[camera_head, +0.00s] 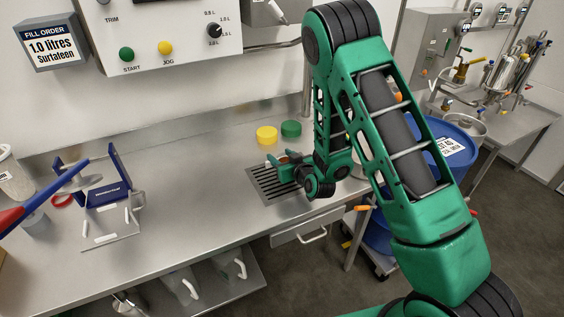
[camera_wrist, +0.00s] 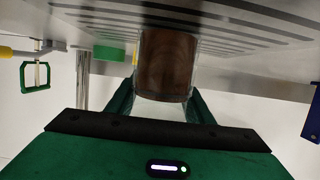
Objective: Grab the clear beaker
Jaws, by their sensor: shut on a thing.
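The clear beaker (camera_wrist: 165,65) shows in the wrist view between the two green fingers of my gripper (camera_wrist: 160,105). It has see-through walls and a dark brown part inside or behind them. My gripper is shut on it, with one finger on each side. In the head view my gripper (camera_head: 283,168) is at the slotted drain grate (camera_head: 272,188) on the steel counter. The beaker is mostly hidden there by my gripper and arm. The grate's slots also show right behind the beaker in the wrist view; I cannot tell whether the beaker touches the grate.
A yellow lid (camera_head: 266,135) and a green lid (camera_head: 291,129) lie behind the grate. A blue stand (camera_head: 108,190) and a red-and-blue tool (camera_head: 45,205) are at the left. A blue drum (camera_head: 452,150) stands right of the counter. The counter between stand and grate is clear.

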